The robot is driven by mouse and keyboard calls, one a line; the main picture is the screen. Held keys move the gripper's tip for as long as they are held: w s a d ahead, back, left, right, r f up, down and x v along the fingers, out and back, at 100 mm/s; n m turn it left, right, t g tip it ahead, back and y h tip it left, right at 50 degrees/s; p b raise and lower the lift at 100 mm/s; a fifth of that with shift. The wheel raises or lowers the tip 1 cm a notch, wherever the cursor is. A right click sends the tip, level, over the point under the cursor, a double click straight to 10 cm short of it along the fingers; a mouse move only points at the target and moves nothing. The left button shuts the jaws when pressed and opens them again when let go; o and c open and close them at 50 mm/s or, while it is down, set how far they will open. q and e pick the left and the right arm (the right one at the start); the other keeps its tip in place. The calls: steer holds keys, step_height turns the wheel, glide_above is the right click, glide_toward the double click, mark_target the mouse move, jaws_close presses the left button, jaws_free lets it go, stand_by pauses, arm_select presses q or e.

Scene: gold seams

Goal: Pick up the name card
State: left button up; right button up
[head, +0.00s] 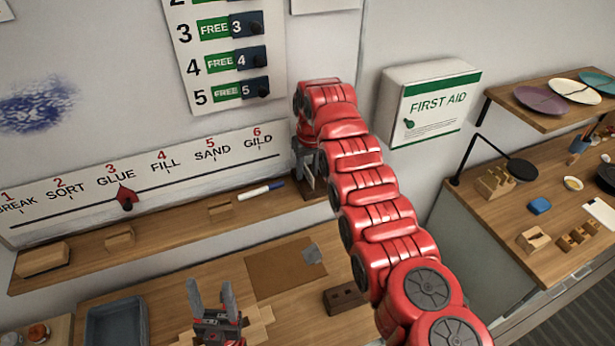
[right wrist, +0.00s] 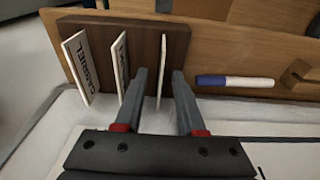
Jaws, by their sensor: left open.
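In the right wrist view three upright white name cards stand in a dark brown holder (right wrist: 118,32). The leftmost card (right wrist: 80,68) reads GABRIEL. The middle card (right wrist: 122,68) has lettering I cannot read in full. The right card (right wrist: 163,62) is nearly edge-on. My right gripper (right wrist: 160,74) is open, its fingers on either side of the right card, with a visible gap at the right finger. In the head view my right gripper (head: 307,178) is at the wall shelf's right end. My left gripper (head: 211,284) is open and empty above the workbench.
A blue and white marker (right wrist: 235,82) lies on the shelf (head: 160,227) beside the holder; the marker also shows in the head view (head: 261,191). Wooden blocks (head: 43,258) sit further left. The first aid box (head: 430,103) is right of my right arm.

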jaws_close()
stand_by(0.5)
